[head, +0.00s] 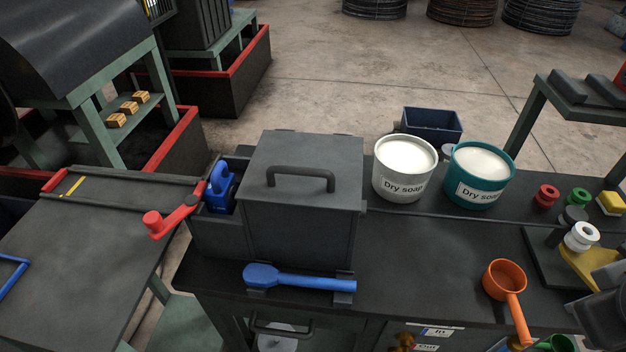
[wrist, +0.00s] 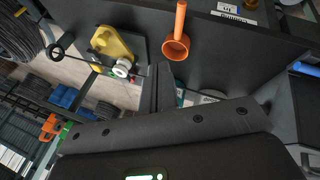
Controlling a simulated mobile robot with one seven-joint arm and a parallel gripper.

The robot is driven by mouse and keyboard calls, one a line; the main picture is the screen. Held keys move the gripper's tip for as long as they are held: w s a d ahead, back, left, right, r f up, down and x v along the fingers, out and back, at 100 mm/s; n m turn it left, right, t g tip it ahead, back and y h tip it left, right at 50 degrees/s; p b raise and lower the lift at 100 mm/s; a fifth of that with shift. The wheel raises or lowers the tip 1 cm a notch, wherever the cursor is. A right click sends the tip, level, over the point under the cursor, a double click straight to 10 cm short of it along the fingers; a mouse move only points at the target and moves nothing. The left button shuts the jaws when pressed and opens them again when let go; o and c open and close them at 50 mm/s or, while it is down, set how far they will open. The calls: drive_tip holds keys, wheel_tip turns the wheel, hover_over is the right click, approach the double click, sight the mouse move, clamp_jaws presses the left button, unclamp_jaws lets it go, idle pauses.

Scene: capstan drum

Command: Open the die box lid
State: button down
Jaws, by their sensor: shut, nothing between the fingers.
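The die box (head: 297,235) is a dark grey box on the bench, left of the middle in the head view. Its flat lid (head: 315,153) lies shut on top and carries a dark arched handle (head: 300,173). My gripper (wrist: 160,70) shows in the wrist view with its fingers together and nothing between them. It is over the right part of the bench, well apart from the die box. The box's lid and handle cannot be made out in the wrist view.
A red lever (head: 175,219) and a blue part (head: 220,187) stand left of the box. A blue scoop (head: 300,280) lies in front. White (head: 404,160) and teal (head: 480,165) soap tubs stand to the right. An orange ladle (head: 505,278) also shows in the wrist view (wrist: 177,45).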

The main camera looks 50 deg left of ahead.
drive_tip(key=a+r+n, duration=0.3)
drive_tip(key=a+n, duration=0.6)
drive_tip(key=a, duration=0.1)
drive_tip(key=n+y, duration=0.4)
drive_tip(key=n, duration=1.9)
approach(308, 187)
drive_tip(key=shift+g, duration=0.3)
drive_tip(key=x, duration=0.5)
drive_tip(key=shift+w+f, duration=0.1)
drive_tip(key=shift+w, duration=0.1)
